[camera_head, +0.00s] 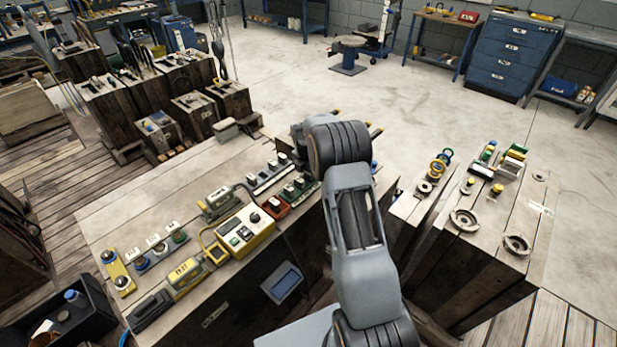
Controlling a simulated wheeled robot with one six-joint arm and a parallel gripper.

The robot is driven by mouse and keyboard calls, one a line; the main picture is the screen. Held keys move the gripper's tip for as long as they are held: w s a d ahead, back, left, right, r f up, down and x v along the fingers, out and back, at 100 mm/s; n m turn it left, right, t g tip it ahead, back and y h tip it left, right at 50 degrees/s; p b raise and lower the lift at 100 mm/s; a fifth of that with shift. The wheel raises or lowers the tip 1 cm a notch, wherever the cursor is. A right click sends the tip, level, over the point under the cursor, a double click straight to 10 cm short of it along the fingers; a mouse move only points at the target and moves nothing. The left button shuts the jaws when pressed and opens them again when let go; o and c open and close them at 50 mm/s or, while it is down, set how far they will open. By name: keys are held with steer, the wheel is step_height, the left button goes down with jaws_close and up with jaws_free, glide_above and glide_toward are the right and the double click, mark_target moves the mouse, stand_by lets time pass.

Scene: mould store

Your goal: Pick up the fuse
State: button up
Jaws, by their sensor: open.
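I cannot single out a fuse among the many small parts on the wooden benches. My gripper (358,120) is beyond the far edge of the front bench, mostly hidden behind my own grey wrist. Two dark fingers with orange-yellow tips show past the wrist, spread apart, so it looks open. I see nothing held between them, though the wrist hides part of the space. My arm also covers the right end of the front bench and anything lying there.
The front wooden bench (135,212) carries a yellow-white meter (243,230), a yellow device (187,275), switch blocks and small parts. The right bench (500,218) holds metal rings (465,219) and coloured parts. A blue drawer cabinet (513,53) stands behind. The concrete floor between is clear.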

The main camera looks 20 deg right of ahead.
steer(key=shift+f, duration=0.35)
steer(key=c, duration=1)
